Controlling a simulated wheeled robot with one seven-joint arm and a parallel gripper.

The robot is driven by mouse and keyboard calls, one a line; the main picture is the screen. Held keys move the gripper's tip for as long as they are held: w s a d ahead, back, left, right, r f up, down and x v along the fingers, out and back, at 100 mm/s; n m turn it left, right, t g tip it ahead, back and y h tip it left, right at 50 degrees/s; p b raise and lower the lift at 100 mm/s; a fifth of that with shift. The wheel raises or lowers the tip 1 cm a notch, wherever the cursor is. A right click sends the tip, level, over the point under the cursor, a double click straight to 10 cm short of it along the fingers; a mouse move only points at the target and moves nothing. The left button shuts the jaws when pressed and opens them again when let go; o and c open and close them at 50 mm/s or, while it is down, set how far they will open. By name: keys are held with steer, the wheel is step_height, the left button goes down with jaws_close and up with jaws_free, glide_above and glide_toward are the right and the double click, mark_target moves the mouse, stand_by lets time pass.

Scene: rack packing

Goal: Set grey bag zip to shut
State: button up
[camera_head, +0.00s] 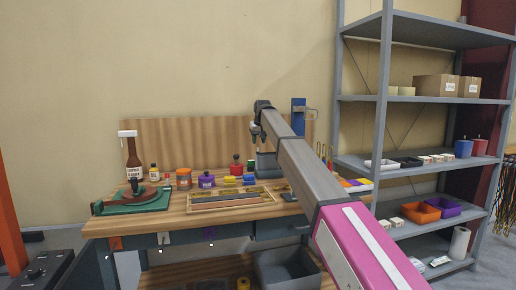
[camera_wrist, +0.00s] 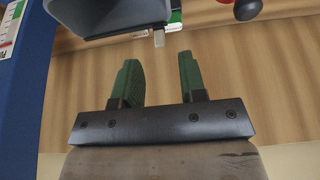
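A dark grey object, which looks like the grey bag (camera_wrist: 105,14), is at the top of the wrist view, cut off by the frame edge. A small pale tab (camera_wrist: 158,39) sticks out at its edge and may be the zip pull. My gripper (camera_wrist: 157,62) has two green fingers set apart, with nothing between them. The tab is just beyond the fingertips, near the gap's middle. In the head view the grey bag (camera_head: 267,166) stands at the back of the bench, partly hidden by my arm. Whether the zip is open or shut cannot be seen.
A blue stand (camera_head: 298,118) is beside the bag; its blue side (camera_wrist: 35,80) fills the wrist view's left edge. A wooden tray (camera_head: 262,199) lies in front. A grey shelf rack (camera_head: 386,60) stands right.

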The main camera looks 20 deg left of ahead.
mark_target(258, 150)
steer(key=shift+x, duration=2.1)
jaws_close()
